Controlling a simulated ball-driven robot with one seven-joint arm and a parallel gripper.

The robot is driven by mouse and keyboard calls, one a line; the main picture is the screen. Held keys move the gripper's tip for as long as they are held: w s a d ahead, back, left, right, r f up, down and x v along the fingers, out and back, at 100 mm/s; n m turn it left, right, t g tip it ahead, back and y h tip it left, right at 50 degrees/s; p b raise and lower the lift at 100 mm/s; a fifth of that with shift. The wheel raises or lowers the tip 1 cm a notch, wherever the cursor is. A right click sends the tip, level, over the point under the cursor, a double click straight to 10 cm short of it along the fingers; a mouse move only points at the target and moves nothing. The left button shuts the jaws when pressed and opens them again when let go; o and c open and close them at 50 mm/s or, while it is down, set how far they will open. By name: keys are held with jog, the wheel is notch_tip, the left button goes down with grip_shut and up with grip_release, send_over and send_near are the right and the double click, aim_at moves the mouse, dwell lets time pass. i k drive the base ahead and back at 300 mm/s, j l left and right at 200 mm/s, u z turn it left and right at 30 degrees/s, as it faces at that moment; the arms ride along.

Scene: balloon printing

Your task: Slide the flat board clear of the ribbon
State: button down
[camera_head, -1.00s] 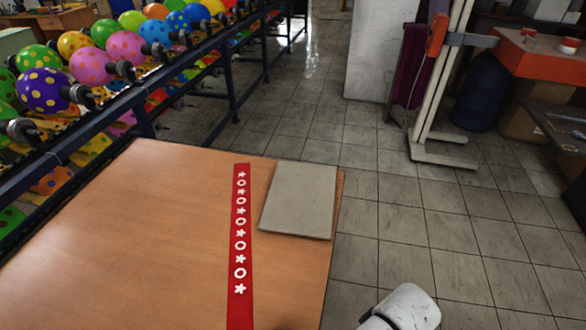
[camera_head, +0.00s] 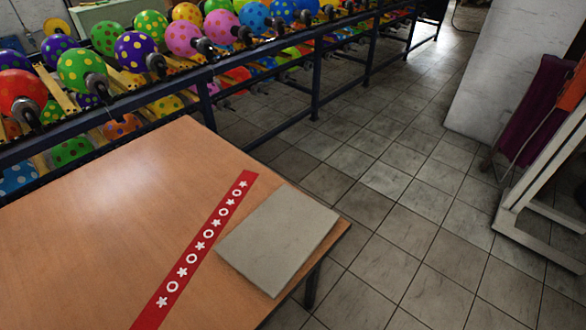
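The flat board (camera_head: 278,240) is a grey, thin rectangular slab lying flat near the right edge of the wooden table (camera_head: 90,225). The ribbon (camera_head: 196,252) is a red strip with white stars and rings, lying on the table just left of the board. A narrow strip of bare wood shows between ribbon and board over most of their length, and the visible pattern is not covered. The ribbon's near end runs out at the bottom of the picture. My gripper is not in view.
A dark rack with several spotted balloons (camera_head: 134,52) stands behind the table. Tiled floor (camera_head: 415,235) is open to the right. A pale stand (camera_head: 545,195) and a purple cloth (camera_head: 533,110) are at the far right. The table's left half is bare.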

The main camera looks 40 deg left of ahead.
aim_at(271, 244)
jog(key=i+z, duration=0.1)
jog(key=i, duration=1.6)
jog(key=i+u, duration=0.15)
jog(key=i, duration=0.45)
jog(key=i+l+u, duration=0.1)
jog(key=i, duration=0.5)
jog(key=i+l+u, duration=0.15)
jog(key=i, duration=0.45)
jog(key=i+j+u, duration=0.15)
jog(key=i+u, duration=0.25)
jog(key=i+j+u, duration=0.1)
jog(key=i+u, duration=0.55)
jog(key=u, duration=0.2)
jog(key=i+l+u, duration=0.2)
jog(key=u, duration=0.2)
jog(key=i+u, duration=0.25)
jog(key=i, duration=1.4)
jog(key=i+l+u, duration=0.15)
jog(key=i, duration=0.3)
jog(key=i+l+u, duration=0.2)
jog(key=i, duration=0.2)
jog(key=i+l+u, duration=0.15)
jog(key=i, duration=0.3)
jog(key=u, duration=3.8)
